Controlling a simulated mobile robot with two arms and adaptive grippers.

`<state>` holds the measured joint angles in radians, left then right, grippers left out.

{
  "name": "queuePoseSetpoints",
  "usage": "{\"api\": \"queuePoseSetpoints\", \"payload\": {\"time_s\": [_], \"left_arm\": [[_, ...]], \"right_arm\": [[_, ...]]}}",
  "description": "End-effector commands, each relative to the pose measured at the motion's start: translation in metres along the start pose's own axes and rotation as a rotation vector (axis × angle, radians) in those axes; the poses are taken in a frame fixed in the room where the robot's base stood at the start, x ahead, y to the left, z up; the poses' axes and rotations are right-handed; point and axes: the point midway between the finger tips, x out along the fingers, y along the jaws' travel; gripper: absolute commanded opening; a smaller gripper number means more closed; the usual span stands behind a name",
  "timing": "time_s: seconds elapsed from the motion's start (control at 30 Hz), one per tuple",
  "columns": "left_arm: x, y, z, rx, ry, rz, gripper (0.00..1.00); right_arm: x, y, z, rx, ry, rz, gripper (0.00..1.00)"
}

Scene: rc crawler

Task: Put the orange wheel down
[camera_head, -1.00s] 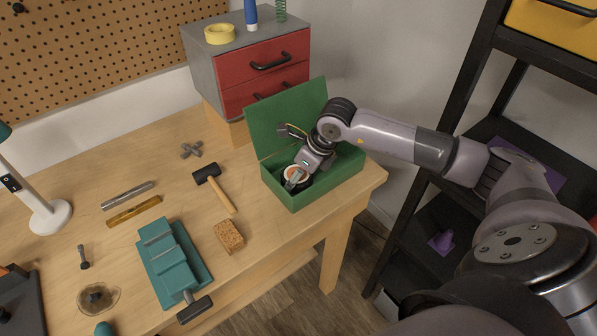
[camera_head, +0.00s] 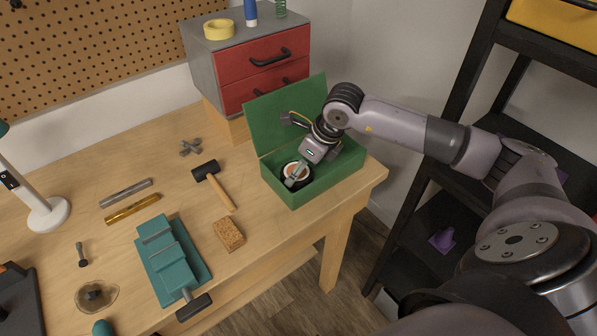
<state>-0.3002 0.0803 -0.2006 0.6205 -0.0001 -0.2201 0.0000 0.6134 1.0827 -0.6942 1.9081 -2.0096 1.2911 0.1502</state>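The orange wheel (camera_head: 289,168), with a dark tyre and orange hub, is in the left part of the open green box (camera_head: 305,197) on the workbench. My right gripper (camera_head: 296,178) reaches down into the box from the upper right. Its pale fingertips overlap the wheel in the picture. Whether the fingers still grip the wheel or stand apart from it is too small to tell. My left gripper is not in view.
The box's green lid (camera_head: 287,113) stands open at the back. A red-drawer cabinet (camera_head: 265,65) is behind it. A hammer (camera_head: 222,190), a sponge-like block (camera_head: 229,234) and a teal vise (camera_head: 168,258) lie to the left. A black shelf (camera_head: 440,130) stands right.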

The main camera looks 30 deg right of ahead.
Motion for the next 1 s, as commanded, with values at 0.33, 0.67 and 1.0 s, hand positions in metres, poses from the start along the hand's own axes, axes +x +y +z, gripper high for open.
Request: {"api": "queuePoseSetpoints", "payload": {"time_s": [0.33,0.67,1.0], "left_arm": [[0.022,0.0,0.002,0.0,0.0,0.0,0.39],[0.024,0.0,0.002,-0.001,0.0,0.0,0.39],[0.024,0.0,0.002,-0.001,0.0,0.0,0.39]], "right_arm": [[-0.071,-0.001,-0.001,-0.001,-0.002,-0.004,0.77],[-0.093,0.0,0.0,0.001,0.001,0.0,0.77],[-0.093,0.0,0.0,0.001,0.0,0.0,0.77]]}}
